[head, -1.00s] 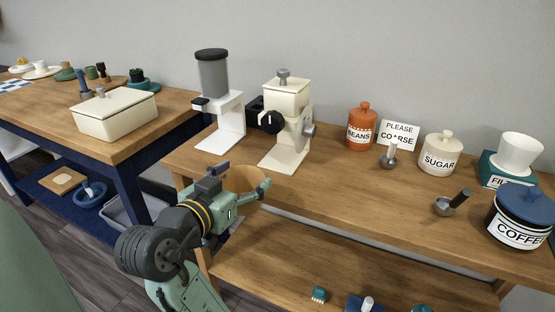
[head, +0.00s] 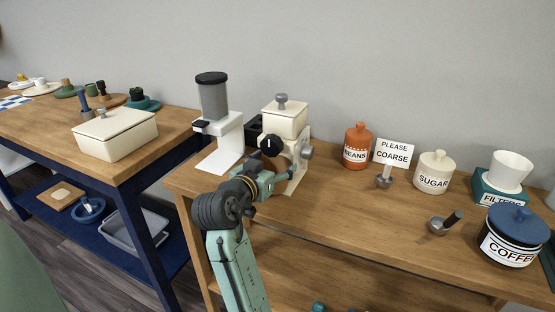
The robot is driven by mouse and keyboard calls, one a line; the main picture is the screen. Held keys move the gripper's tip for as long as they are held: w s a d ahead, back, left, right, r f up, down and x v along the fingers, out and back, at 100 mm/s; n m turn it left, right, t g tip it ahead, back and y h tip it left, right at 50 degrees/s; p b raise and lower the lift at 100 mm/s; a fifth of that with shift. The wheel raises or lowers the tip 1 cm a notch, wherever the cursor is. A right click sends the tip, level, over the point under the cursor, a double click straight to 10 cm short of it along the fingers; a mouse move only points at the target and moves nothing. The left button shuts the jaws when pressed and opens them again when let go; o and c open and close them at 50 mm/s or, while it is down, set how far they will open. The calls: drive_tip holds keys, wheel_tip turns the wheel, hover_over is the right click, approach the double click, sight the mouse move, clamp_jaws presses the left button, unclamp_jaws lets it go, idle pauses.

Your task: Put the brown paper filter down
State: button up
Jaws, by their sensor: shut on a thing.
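The brown paper filter (head: 273,163) shows as a small brown patch between the fingers of my gripper (head: 280,166). Most of it is hidden behind the gripper. My gripper is shut on it, in front of the cream grinder (head: 284,120) on the wooden counter. I cannot tell whether the filter touches the grinder or the counter. A white paper filter (head: 511,169) stands in the teal filters holder (head: 490,192) at the right.
A white machine with a grey cylinder (head: 213,98) stands left of the grinder. The counter's middle front is clear.

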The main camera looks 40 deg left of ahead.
drive_tip(key=x, duration=0.3)
drive_tip(key=shift+r+p, duration=0.3)
drive_tip(key=shift+r, duration=0.05)
drive_tip(key=shift+s+d+f, duration=0.1)
drive_tip(key=shift+s+f, duration=0.1)
drive_tip(key=shift+f, duration=0.15)
drive_tip(key=shift+f, duration=0.15)
drive_tip(key=o, duration=0.8)
